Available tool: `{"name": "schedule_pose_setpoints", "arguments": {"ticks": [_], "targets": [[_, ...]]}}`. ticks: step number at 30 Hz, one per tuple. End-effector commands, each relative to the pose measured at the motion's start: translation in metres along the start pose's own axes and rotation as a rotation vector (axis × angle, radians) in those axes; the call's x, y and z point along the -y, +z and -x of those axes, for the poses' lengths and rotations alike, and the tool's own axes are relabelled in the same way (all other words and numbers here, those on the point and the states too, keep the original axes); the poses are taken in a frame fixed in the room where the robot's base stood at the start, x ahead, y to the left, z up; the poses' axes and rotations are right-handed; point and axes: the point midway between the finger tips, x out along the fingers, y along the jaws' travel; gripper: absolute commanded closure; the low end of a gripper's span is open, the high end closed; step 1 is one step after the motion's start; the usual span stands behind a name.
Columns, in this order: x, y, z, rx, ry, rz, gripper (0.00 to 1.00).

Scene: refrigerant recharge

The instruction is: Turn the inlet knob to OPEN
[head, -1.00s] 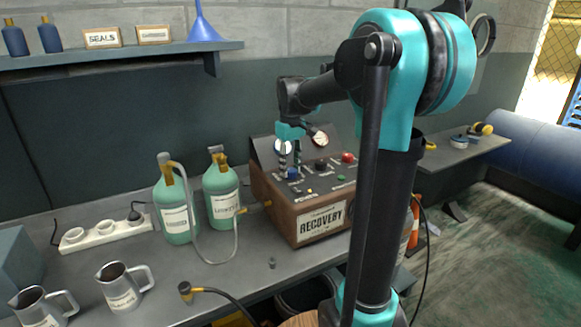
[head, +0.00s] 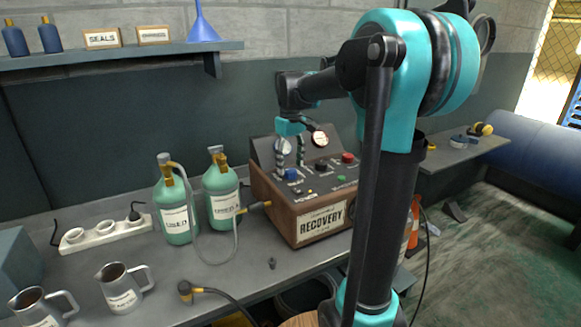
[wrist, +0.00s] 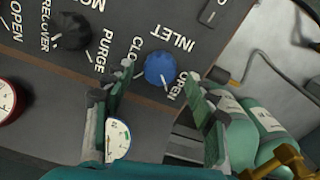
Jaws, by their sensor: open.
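The blue inlet knob (head: 291,174) sits on the sloped top panel of the recovery machine (head: 300,213). In the wrist view the blue knob (wrist: 158,67) has a white pointer mark aimed toward the bottom of the picture. The words INLET, OPEN and a partly hidden CLO... label surround it. I cannot tell exactly which label the pointer lines up with. My gripper (head: 290,164) is open above the knob. In the wrist view my gripper (wrist: 157,79) has its green-padded fingers apart, one on each side of the knob, with gaps visible.
A black knob (wrist: 71,30) and a red-rimmed gauge (wrist: 8,100) lie left in the wrist view. A white gauge (wrist: 118,140) is partly behind the left finger. Two green bottles (head: 176,211) (head: 222,190) stand left of the machine, with a hose nearby.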

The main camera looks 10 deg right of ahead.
Motion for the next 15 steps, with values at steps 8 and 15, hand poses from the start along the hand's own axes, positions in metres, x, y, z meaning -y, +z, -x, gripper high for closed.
{"name": "schedule_pose_setpoints", "arguments": {"ticks": [8, 15], "targets": [[0.0, 0.0, 0.056, 0.0, 0.0, 0.0, 0.44], [0.0, 0.0, 0.094, 0.0, 0.0, 0.0, 0.44]]}}
